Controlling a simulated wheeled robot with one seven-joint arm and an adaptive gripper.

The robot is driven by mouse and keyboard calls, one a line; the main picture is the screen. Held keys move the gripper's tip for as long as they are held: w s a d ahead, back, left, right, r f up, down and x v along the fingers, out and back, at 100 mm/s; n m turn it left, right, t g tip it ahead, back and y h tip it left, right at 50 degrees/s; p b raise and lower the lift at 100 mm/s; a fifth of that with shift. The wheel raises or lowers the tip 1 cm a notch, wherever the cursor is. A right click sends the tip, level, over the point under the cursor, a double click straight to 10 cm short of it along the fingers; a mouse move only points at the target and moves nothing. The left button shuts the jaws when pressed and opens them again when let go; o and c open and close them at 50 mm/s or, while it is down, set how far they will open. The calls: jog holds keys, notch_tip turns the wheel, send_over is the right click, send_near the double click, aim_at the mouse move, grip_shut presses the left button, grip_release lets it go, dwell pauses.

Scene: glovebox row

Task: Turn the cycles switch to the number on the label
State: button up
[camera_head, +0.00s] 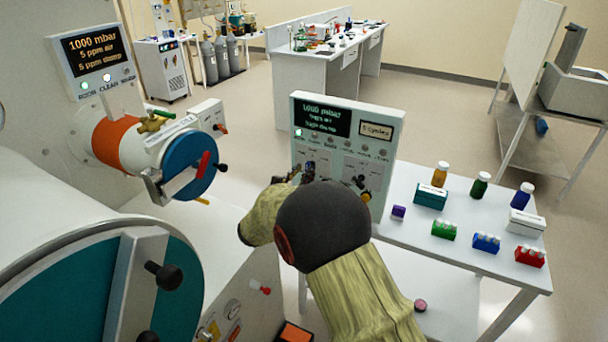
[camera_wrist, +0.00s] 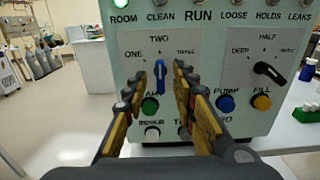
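The cycles switch (camera_wrist: 160,76) is a blue knob on the control panel (camera_head: 299,150), its pointer up at TWO, with ONE at left and a partly legible word at right. My gripper (camera_wrist: 161,90) is open in front of the panel, one finger on each side of the knob. Gaps show between fingers and knob; whether the tips reach its depth I cannot tell. In the head view my arm hides much of the gripper and the panel's lower left. The cream label (camera_head: 376,130) at the panel's upper right reads "cycles" after a small digit, unclear, perhaps 3 or 5.
A black switch (camera_wrist: 268,70) under HALF is to the right. Green (camera_wrist: 150,105), blue (camera_wrist: 225,103) and yellow (camera_wrist: 262,102) buttons sit below the switches. A white table (camera_head: 400,225) with bottles and small racks extends right. The round blue-fronted port (camera_head: 189,165) is at left.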

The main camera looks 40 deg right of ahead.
jog(key=shift+w+d, duration=0.2)
jog(key=shift+d, duration=0.3)
grip_shut()
dwell(0.3)
